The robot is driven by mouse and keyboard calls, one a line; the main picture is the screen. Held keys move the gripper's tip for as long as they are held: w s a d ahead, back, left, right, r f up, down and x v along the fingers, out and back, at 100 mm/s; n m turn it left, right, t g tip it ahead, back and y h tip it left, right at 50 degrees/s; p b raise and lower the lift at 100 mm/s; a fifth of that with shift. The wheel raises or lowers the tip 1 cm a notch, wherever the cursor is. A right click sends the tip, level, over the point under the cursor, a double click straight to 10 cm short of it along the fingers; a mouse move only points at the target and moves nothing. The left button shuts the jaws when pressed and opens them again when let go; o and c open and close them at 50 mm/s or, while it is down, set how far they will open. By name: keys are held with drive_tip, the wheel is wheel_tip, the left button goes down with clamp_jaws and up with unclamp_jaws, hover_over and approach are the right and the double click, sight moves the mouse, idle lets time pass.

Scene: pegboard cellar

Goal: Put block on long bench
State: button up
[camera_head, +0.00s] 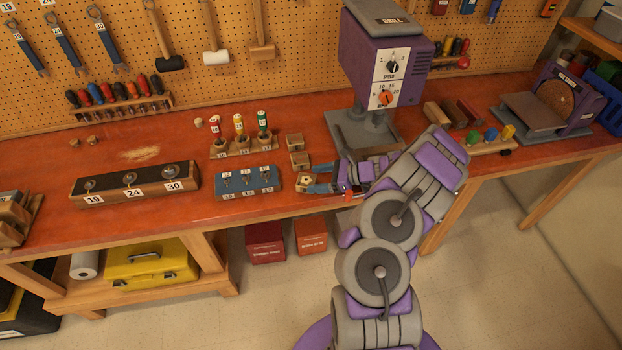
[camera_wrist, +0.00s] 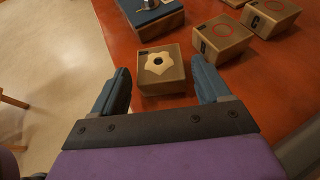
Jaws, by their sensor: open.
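A small wooden block (camera_wrist: 161,70) with a pale star-like mark and a dark hole on top sits on the long red-orange bench (camera_head: 215,205), near its front edge. In the head view the block (camera_head: 304,181) is just left of my gripper. My gripper (camera_wrist: 161,88) is open in the wrist view, with one blue finger on each side of the block. I cannot tell whether the fingers touch it. In the head view my gripper (camera_head: 318,180) reaches in low over the bench from the right.
Two wooden blocks (camera_wrist: 222,37) (camera_wrist: 270,17) with red circles stand right of the marked block. A blue-topped holder (camera_head: 247,182) stands close on its left. A purple drill press (camera_head: 384,60) stands behind my arm.

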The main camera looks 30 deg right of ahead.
drive_tip(key=p+v, duration=0.1)
drive_tip(key=v, duration=0.8)
drive_tip(key=shift+d+r, duration=0.1)
drive_tip(key=shift+r, duration=0.1)
drive_tip(key=a+r+n+g+y, duration=0.2)
drive_tip(key=a+r+n+g, duration=0.45)
drive_tip(key=a+r, duration=0.75)
drive_tip(key=s+a+r+n+g+h, duration=0.1)
drive_tip(key=s+a+r+n, duration=0.1)
drive_tip(key=s+a+n, duration=0.35)
drive_tip(key=s+a+r+n+g+h, duration=0.1)
drive_tip(key=s+a+r+n+g, duration=0.15)
drive_tip(key=a, duration=0.55)
drive_tip(key=s+a+r+n+g+h, duration=0.1)
drive_tip(key=s+a+n+h, duration=0.15)
drive_tip(key=s, duration=0.35)
drive_tip(key=s+a+r+n+h, duration=0.2)
drive_tip(key=s+n+h, duration=0.15)
drive_tip(key=s, duration=0.35)
drive_tip(key=s+d+n+h, duration=0.4)
drive_tip(key=s+d+n, duration=0.1)
drive_tip(key=s, duration=0.6)
drive_tip(key=shift+s+d+f+t+h, duration=0.2)
drive_tip(key=shift+s+t+h, duration=0.1)
drive_tip(key=shift+s, duration=0.1)
